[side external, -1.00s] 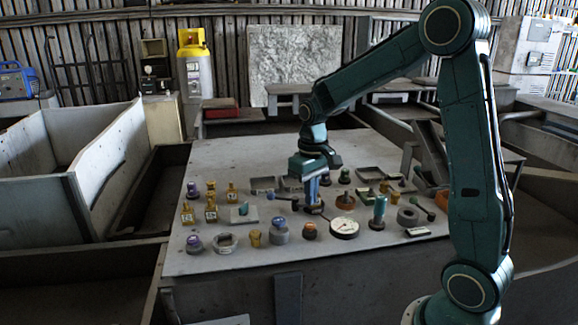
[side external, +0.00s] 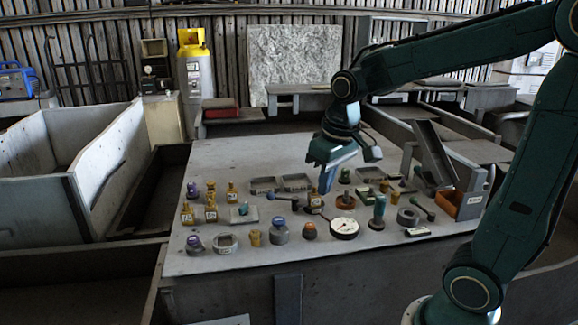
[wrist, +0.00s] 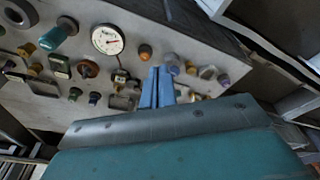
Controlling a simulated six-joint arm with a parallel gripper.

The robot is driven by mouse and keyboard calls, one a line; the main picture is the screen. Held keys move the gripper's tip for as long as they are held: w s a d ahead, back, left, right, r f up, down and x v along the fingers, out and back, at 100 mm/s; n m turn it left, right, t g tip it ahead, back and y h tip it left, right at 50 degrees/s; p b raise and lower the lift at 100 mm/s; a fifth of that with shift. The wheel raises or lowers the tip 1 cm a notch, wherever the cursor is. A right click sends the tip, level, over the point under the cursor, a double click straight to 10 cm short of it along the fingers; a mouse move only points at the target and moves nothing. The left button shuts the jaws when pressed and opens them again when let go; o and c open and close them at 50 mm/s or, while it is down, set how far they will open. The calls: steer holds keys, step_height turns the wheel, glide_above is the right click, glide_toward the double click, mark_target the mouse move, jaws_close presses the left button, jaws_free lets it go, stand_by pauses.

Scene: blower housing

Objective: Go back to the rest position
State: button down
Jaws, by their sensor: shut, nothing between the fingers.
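My gripper (side external: 325,181) hangs above the table (side external: 230,160), over its back middle part, with its blue fingers pointing down. In the wrist view the two blue fingers (wrist: 157,80) lie side by side with nothing between them. It is shut and apart from the parts below. A brass-coloured part with a label (side external: 315,202) stands on the table just below the gripper, and small grey trays (side external: 295,182) lie to its left.
Several knobs and fittings stand on the table, with a white dial gauge (side external: 344,227), a teal cylinder (side external: 378,211) and a grey ring (side external: 408,216). An orange bin (side external: 460,204) sits at the right edge. The table's back left is clear.

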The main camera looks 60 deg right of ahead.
steer(key=s+a+r+n+t, duration=0.1)
steer(key=s+a, duration=0.1)
steer(key=s, duration=0.4)
steer(key=s+a+r+t, duration=0.2)
steer(key=s+a, duration=0.1)
steer(key=s, duration=0.3)
steer(key=shift+a+n, duration=0.25)
steer(key=shift+n, duration=0.15)
stand_by(0.3)
